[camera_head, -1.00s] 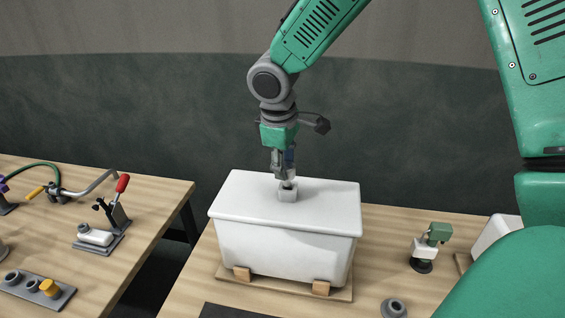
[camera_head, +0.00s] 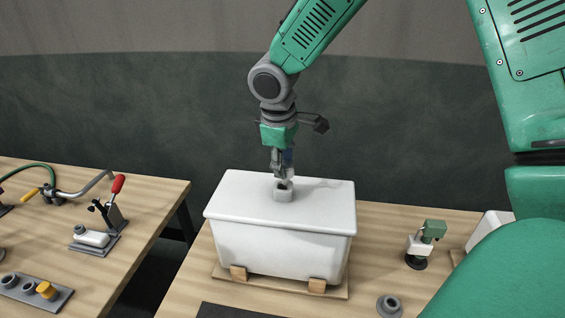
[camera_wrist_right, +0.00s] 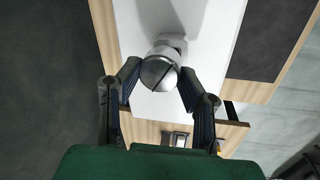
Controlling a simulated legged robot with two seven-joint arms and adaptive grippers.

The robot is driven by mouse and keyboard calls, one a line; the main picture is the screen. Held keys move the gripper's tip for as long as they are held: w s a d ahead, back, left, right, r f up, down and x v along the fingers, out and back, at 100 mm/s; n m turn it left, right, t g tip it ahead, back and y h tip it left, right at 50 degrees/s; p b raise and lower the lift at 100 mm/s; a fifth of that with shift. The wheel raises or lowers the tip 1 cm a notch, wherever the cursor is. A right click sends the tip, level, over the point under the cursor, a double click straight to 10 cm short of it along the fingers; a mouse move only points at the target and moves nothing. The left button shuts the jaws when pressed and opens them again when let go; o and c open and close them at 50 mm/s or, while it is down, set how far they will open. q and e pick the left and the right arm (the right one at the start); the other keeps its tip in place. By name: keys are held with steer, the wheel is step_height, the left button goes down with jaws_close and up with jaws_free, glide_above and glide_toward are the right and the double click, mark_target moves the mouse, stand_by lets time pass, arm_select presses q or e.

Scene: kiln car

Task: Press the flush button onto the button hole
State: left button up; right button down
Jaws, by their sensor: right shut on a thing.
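The white cistern (camera_head: 281,242) stands on the right bench with its flat lid on top. A small raised pale collar with a dark opening, the button hole (camera_head: 283,195), is near the middle of the lid. My right gripper (camera_head: 284,176) points down just above it. In the right wrist view the gripper (camera_wrist_right: 158,82) is shut on the round silver flush button (camera_wrist_right: 158,74), which has a dark slot across its face. The pale collar (camera_wrist_right: 173,40) is partly hidden behind the button there. Whether button and collar touch, I cannot tell. My left gripper is not in view.
The cistern rests on a wooden base with wooden blocks (camera_head: 317,285). A green and white part (camera_head: 425,245) and a grey ring (camera_head: 390,306) stand to its right. A red-handled clamp (camera_head: 112,205) and a grey plate of fittings (camera_head: 35,290) are on the left bench.

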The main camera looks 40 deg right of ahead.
steer(key=shift+a+r, duration=0.2)
steer(key=shift+a, duration=0.25)
steer(key=shift+a+f, duration=0.1)
steer(key=shift+a, duration=0.4)
steer(key=shift+d+f, duration=0.3)
steer(key=shift+d, duration=0.15)
steer(key=shift+a, duration=1.65)
steer(key=shift+d+f, duration=0.15)
steer(key=shift+d, duration=0.15)
steer(key=shift+s+d, duration=0.15)
steer(key=shift+d, duration=0.3)
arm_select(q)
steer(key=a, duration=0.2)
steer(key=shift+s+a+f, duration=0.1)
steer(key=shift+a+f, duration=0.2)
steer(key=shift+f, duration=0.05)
